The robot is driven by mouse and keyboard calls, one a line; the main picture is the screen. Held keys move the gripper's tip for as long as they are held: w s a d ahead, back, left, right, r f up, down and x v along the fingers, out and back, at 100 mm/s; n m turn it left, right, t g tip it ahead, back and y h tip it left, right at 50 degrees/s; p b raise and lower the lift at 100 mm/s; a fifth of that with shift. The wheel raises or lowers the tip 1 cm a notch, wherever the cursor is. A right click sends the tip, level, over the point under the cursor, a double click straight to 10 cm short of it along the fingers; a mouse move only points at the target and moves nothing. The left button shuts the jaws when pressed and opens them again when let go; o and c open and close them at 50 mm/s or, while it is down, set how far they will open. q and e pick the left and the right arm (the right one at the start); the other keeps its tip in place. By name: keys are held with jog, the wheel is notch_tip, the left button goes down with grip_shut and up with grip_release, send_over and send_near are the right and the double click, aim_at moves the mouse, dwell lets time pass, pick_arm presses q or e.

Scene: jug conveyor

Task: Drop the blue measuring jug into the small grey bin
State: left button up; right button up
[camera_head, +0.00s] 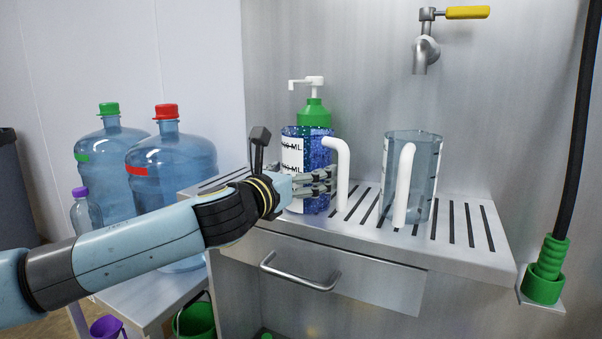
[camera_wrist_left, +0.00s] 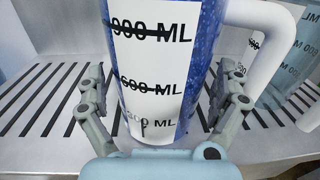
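The blue measuring jug (camera_head: 317,150), speckled dark blue with a white label and white handle, stands upright on the slotted metal shelf (camera_head: 460,262). My left gripper (camera_head: 320,182) is at the jug's lower half. In the left wrist view the fingers (camera_wrist_left: 162,88) are spread on either side of the jug (camera_wrist_left: 205,45), with a small gap visible at the left finger; contact at the right finger is unclear. A dark grey bin (camera_head: 14,195) is partly visible at the far left edge. My right gripper is not in view.
A clear jug (camera_head: 425,165) with a white handle stands to the right. A green pump bottle (camera_head: 314,112) is behind the blue jug. Large water bottles (camera_head: 170,165) stand to the left. A tap (camera_head: 425,50) juts from the wall above the clear jug.

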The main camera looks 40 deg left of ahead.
pick_arm(q)
jog(key=shift+r, duration=0.1)
jog(key=shift+s, duration=0.15)
jog(key=v, duration=1.1)
jog(key=shift+s+p, duration=0.35)
jog(key=shift+p, duration=0.1)
jog(key=shift+d, duration=0.1)
